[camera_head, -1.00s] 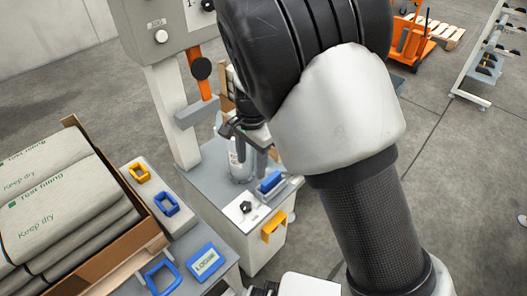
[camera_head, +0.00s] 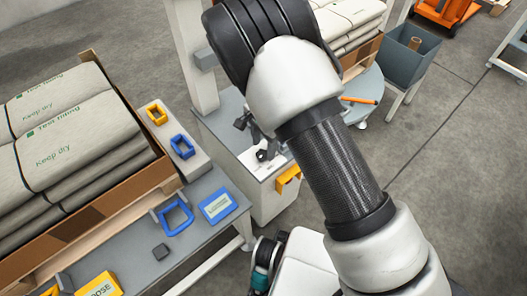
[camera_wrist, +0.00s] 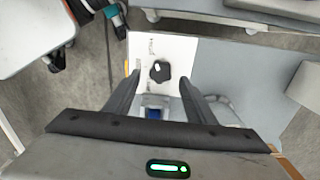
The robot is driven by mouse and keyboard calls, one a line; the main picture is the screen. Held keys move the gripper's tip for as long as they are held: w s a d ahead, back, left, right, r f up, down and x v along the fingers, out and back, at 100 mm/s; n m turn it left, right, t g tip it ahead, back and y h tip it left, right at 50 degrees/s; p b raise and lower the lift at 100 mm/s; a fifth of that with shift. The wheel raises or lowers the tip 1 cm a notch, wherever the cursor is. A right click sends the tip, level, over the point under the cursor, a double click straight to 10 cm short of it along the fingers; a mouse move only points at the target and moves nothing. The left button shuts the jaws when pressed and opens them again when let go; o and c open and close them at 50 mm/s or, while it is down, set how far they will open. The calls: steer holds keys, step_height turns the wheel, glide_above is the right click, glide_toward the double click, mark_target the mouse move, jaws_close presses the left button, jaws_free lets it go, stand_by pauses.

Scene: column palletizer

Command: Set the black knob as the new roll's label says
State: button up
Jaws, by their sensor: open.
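The black knob (camera_wrist: 159,71) sits on a white plate (camera_wrist: 176,48) on top of the grey cabinet; it bears a small pale mark. It also shows in the head view (camera_head: 262,155). My gripper (camera_wrist: 160,82) is open and empty above the plate; in the wrist view its fingers flank the knob to left and right. I cannot tell the exact height or whether they touch it. Small marks on the plate are too small to read. No roll label is readable; my arm hides part of the cabinet top in the head view.
A yellow handle (camera_head: 289,178) sticks out from the cabinet's front. A lower grey table (camera_head: 205,248) holds a blue-framed card (camera_head: 216,206) and blue frame (camera_head: 175,217). A carton of stacked sacks (camera_head: 140,190) stands at left. A grey bin (camera_head: 410,62) stands behind right.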

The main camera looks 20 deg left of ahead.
mark_target(262, 156)
steer(key=shift+f, duration=1.2)
steer(key=c, duration=1)
steer(key=shift+c, duration=0.2)
steer(key=shift+n, duration=0.4)
steer(key=n, duration=0.4)
steer(key=shift+a+n, duration=0.15)
steer(key=shift+n, duration=0.25)
steer(key=n, duration=0.6)
steer(key=shift+a, duration=0.1)
